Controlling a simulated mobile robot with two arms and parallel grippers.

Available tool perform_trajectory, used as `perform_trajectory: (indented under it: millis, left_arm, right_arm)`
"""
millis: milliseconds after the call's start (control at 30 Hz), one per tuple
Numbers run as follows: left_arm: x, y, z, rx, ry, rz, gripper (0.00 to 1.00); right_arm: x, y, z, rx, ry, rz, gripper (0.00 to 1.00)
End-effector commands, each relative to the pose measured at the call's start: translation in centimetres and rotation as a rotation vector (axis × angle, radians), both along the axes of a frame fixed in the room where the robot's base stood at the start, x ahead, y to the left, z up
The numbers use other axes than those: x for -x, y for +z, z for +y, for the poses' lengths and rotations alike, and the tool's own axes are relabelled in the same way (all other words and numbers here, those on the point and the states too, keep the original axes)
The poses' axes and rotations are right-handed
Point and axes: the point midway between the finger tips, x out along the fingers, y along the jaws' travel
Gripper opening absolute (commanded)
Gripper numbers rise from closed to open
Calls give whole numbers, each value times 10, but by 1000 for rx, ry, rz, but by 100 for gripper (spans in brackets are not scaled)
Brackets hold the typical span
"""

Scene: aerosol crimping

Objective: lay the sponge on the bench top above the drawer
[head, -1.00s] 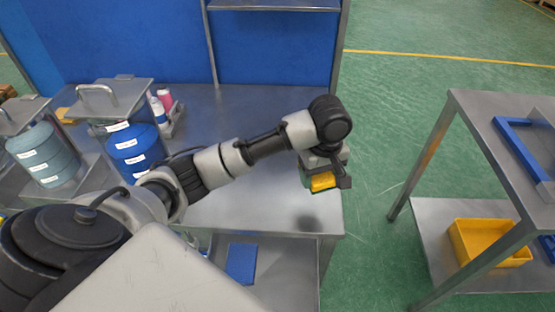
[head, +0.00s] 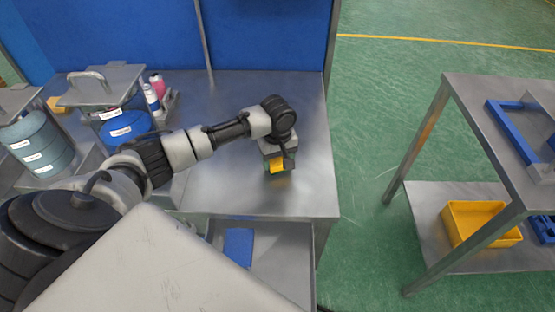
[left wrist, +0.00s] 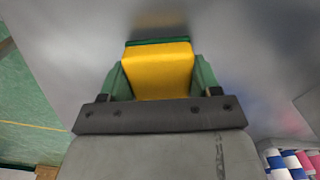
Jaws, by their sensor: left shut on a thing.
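The sponge, yellow with a thin green layer, shows in the head view (head: 277,166) and fills the middle of the left wrist view (left wrist: 158,72). My left gripper (head: 278,158) is shut on it, with a finger on each side in the left wrist view (left wrist: 160,80). The gripper holds it over the right part of the grey metal bench top (head: 235,192). I cannot tell whether the sponge touches the top. The drawer (head: 282,265) stands open below the bench's front edge, with a flat blue thing (head: 238,246) in it. My right gripper is not in view.
Blue (head: 125,128) and grey-green (head: 38,148) drums stand at the left with metal lids or plates above them. Small bottles (head: 155,92) stand behind them. A separate metal table (head: 480,95) with a yellow bin (head: 475,222) is at right. The bench top around the gripper is clear.

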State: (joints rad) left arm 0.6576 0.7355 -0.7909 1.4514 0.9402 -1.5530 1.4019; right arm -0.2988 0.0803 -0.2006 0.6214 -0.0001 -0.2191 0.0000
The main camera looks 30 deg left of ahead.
Motion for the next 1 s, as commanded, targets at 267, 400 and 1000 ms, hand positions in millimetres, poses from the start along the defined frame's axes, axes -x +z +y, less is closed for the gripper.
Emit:
perform_trajectory:
  millis: [267,400,1000]
  left_arm:
    - [0,-8,0,-1,0,-1,41]
    - [0,-9,0,0,0,0,41]
    - [0,-2,0,0,-1,-3,88]
  right_arm:
    - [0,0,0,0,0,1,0]
    - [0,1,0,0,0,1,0]
    - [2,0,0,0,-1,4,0]
